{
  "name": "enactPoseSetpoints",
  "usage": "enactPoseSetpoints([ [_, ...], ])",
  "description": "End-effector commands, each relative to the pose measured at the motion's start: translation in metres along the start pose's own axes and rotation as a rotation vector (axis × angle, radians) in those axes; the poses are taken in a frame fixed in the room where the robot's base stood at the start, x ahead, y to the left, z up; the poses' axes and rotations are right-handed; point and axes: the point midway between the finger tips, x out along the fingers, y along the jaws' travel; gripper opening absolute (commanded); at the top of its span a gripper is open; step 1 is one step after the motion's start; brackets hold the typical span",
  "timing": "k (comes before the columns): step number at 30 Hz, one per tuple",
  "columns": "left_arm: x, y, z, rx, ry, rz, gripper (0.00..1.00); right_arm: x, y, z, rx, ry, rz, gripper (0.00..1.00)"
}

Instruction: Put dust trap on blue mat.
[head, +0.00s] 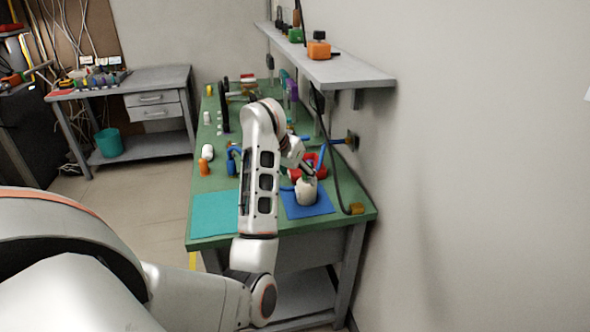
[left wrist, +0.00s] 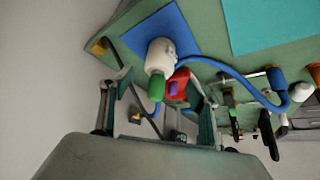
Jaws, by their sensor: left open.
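The dust trap appears to be the white rounded canister (head: 306,191), which stands on the blue mat (head: 322,205) at the near right of the green bench. In the left wrist view the white canister (left wrist: 160,55) shows a green part toward me and a blue hose at its side, over the blue mat (left wrist: 180,28). My left gripper (head: 309,171) is just above the canister. In the left wrist view its fingers (left wrist: 155,97) are apart, with the green end near the gap. I cannot tell whether they touch it. My right gripper is out of view.
A teal mat (head: 214,212) lies left of the blue mat. A red part (head: 321,164) sits behind the canister, with blue hoses nearby. A wall shelf (head: 335,70) overhangs the bench's right side. Several small items stand farther back on the bench.

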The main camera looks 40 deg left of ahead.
Motion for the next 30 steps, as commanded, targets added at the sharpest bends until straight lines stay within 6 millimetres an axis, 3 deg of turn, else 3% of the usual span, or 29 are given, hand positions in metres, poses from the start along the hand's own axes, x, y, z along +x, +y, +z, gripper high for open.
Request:
enactPoseSetpoints([
  [6,-0.01,0.0,0.001,0.001,-0.002,-0.002,0.6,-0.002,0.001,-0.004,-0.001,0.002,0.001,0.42],
  [9,-0.004,-0.013,0.01,0.044,-0.021,-0.061,0.6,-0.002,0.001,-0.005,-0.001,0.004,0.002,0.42],
  [11,0.002,-0.035,0.024,0.116,-0.053,-0.155,0.6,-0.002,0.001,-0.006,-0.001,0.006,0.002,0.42],
  [15,0.001,-0.113,0.069,0.456,-0.227,-0.52,0.6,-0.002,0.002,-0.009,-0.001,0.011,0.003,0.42],
  [18,-0.027,-0.165,0.091,0.796,-0.436,-0.812,0.6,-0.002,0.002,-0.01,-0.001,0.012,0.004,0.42],
  [21,-0.066,-0.189,0.092,1.156,-0.689,-1.067,0.6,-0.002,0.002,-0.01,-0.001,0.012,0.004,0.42],
  [23,-0.089,-0.189,0.086,1.378,-0.86,-1.203,0.6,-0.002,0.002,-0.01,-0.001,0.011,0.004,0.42],
  [25,-0.11,-0.175,0.073,1.636,-1.079,-1.347,0.6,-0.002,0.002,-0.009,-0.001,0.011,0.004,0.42],
  [29,-0.124,-0.114,0.052,2.103,-1.539,-1.574,0.6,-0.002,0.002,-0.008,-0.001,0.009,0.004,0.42],
  [30,-0.121,-0.088,0.048,-2.088,1.583,1.527,0.6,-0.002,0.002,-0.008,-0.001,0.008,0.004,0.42],
])
